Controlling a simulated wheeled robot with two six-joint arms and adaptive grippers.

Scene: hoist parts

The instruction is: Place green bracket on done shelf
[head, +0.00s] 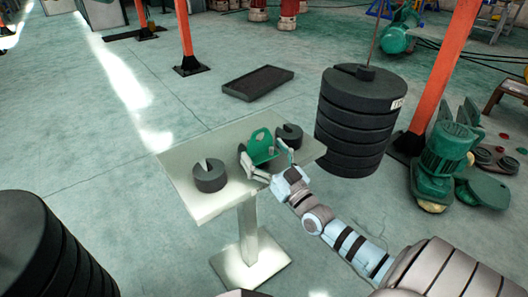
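The green bracket (262,146) stands upright near the middle of the small pale table, with a round hole near its top. My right gripper (265,151) reaches in from the lower right, its fingers spread wide at the bracket's near side, one toward each side of it. I cannot tell whether the fingers touch the bracket. The bracket's lower part is partly hidden by the fingers. My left gripper is not in view. I cannot make out a shelf marked as done.
Dark slotted weights (209,176) and (289,136) sit on the pale table (192,202) on both sides of the bracket. A tall stack of black discs (355,125) stands just behind right. Orange posts (446,70), green machinery (443,165) and a dark floor tray (257,83) surround open floor.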

